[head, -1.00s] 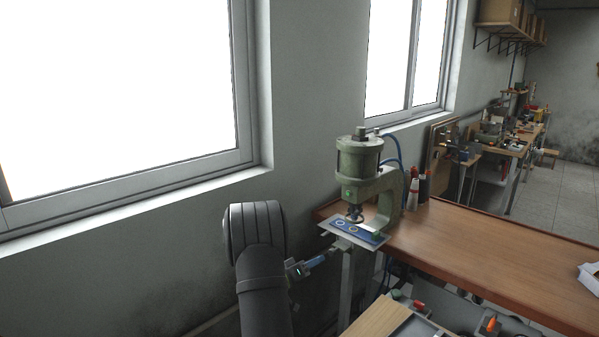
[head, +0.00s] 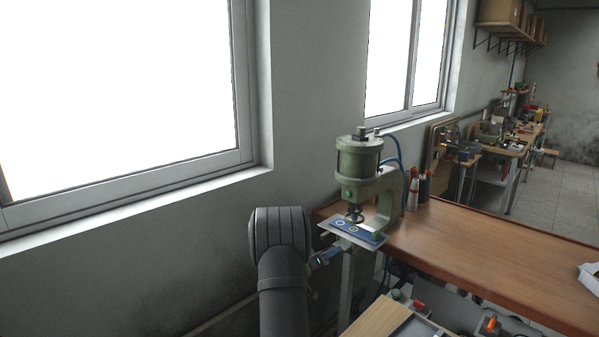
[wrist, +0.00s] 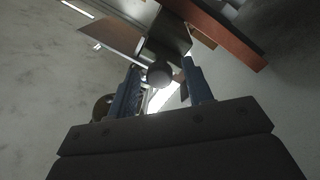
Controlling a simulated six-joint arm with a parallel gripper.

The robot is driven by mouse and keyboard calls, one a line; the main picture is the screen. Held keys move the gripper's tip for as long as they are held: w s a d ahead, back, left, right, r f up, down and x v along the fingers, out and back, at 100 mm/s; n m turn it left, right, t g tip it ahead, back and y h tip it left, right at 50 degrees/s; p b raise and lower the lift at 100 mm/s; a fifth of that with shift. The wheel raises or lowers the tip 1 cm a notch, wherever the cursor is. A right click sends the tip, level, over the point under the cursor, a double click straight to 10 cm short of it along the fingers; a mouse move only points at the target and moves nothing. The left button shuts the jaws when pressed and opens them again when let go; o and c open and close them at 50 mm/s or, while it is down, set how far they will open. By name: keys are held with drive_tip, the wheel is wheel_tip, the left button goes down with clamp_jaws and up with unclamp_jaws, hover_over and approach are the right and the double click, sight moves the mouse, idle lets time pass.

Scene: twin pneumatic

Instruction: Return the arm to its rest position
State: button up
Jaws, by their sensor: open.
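My arm (head: 282,265) stands at the lower middle of the head view, left of the bench. My gripper (head: 326,257) shows only in part beyond it, just below and left of the green press's blue plate, apart from it as far as I can see. In the wrist view my gripper (wrist: 162,75) has two dark blue fingers spread apart. A dark round shape (wrist: 160,74) shows between them, and I cannot tell how near it is. Nothing is visibly held.
The green press (head: 361,170) stands at the bench's left end, with a blue plate (head: 357,234) under its ram. Bottles (head: 418,188) stand behind it. The wooden bench top (head: 480,245) is mostly clear. A wall and window sill (head: 140,205) lie to the left.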

drive_tip(key=x, duration=0.3)
drive_tip(key=shift+w+d, duration=0.2)
drive_tip(key=shift+d, duration=0.1)
drive_tip(key=s+d+v, duration=0.1)
drive_tip(key=v, duration=3)
drive_tip(key=shift+w+d+f+m+g+h, duration=0.1)
drive_tip(key=shift+d+m+g+h, duration=0.05)
drive_tip(key=shift+d+m+g, duration=1.2)
drive_tip(key=shift+w+d+f+m+g+h, duration=0.15)
drive_tip(key=shift+d+m+g, duration=0.6)
drive_tip(key=shift+d+g, duration=0.65)
drive_tip(key=shift+a+r+g, duration=0.1)
drive_tip(key=shift+a+g, duration=0.1)
drive_tip(key=shift+g, duration=0.05)
drive_tip(key=a+n+t, duration=0.4)
drive_tip(key=a+t, duration=0.1)
drive_tip(key=t, duration=0.1)
drive_tip(key=x, duration=1.1)
drive_tip(key=shift+w, duration=0.3)
